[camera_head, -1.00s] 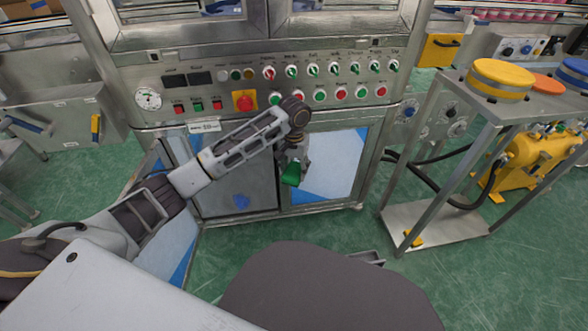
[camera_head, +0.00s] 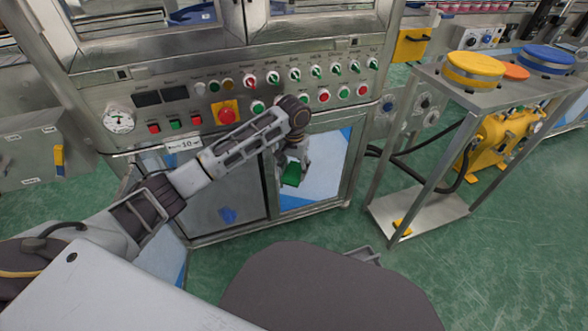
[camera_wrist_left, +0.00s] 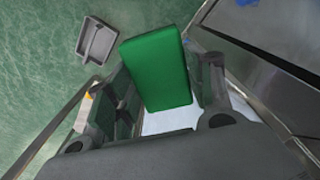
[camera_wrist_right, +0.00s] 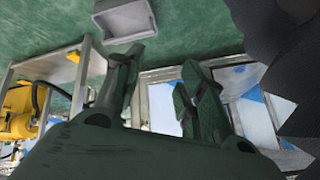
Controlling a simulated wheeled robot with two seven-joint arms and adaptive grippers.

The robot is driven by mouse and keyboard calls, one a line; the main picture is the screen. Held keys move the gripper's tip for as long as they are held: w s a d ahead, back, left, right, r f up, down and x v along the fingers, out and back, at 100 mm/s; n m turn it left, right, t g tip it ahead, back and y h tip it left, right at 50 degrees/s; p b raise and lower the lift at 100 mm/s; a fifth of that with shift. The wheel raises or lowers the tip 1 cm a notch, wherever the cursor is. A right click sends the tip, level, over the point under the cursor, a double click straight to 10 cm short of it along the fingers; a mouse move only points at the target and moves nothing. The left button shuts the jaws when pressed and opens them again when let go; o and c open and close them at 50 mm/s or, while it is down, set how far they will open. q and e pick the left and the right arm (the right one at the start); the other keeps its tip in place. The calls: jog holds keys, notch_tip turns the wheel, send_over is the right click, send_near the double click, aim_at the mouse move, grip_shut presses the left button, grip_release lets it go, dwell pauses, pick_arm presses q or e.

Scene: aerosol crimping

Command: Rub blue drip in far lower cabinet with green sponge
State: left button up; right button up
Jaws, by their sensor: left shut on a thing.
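The green sponge (camera_head: 291,174) is held in my left gripper (camera_head: 293,160), in front of the right-hand lower opening of the steel machine. In the left wrist view the sponge (camera_wrist_left: 158,72) sits between the two fingers. A blue drip (camera_head: 228,215) marks the grey lower panel (camera_head: 205,205) on the left, down and left of the sponge and apart from it. Part of a blue mark (camera_wrist_left: 246,3) shows at the top edge of the left wrist view. My right gripper (camera_wrist_right: 158,75) is open and empty in its wrist view; the head view does not show it.
The machine's control panel (camera_head: 240,100), with several buttons and knobs, is above the lower cabinets. A steel trolley (camera_head: 425,205) with yellow and blue round lids stands at the right. A grey tray-like thing (camera_wrist_left: 96,40) is over the green floor. Floor between machine and trolley is clear.

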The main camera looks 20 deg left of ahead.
pick_arm(q)
jog(key=shift+w, duration=0.1)
jog(key=shift+f, duration=0.2)
jog(key=shift+s+d+f, duration=0.15)
jog(key=shift+s+f, duration=0.8)
jog(key=s+d+f+p, duration=0.3)
jog(key=s+d+f, duration=0.2)
jog(key=s+f, duration=0.15)
notch_tip(320, 180, down, 6)
jog(key=s+a+r+n+p, duration=0.1)
jog(key=s+a+n, duration=0.1)
jog(key=s+n, duration=0.15)
pick_arm(e)
jog(key=w+r+p, duration=0.1)
jog(key=w+r, duration=0.3)
jog(key=r, duration=0.7)
pick_arm(q)
jog(key=s+a+f+n, duration=0.1)
jog(key=a+f+n, duration=1.2)
jog(key=a+f, duration=0.7)
jog(key=shift+a, duration=0.4)
pick_arm(e)
jog(key=s+d, duration=0.1)
jog(key=s+g+h, duration=0.1)
jog(key=s, duration=0.1)
jog(key=s+d+g, duration=0.1)
jog(key=s, duration=0.1)
jog(key=shift+d+n+h, duration=0.3)
jog(key=shift+n+h, duration=0.1)
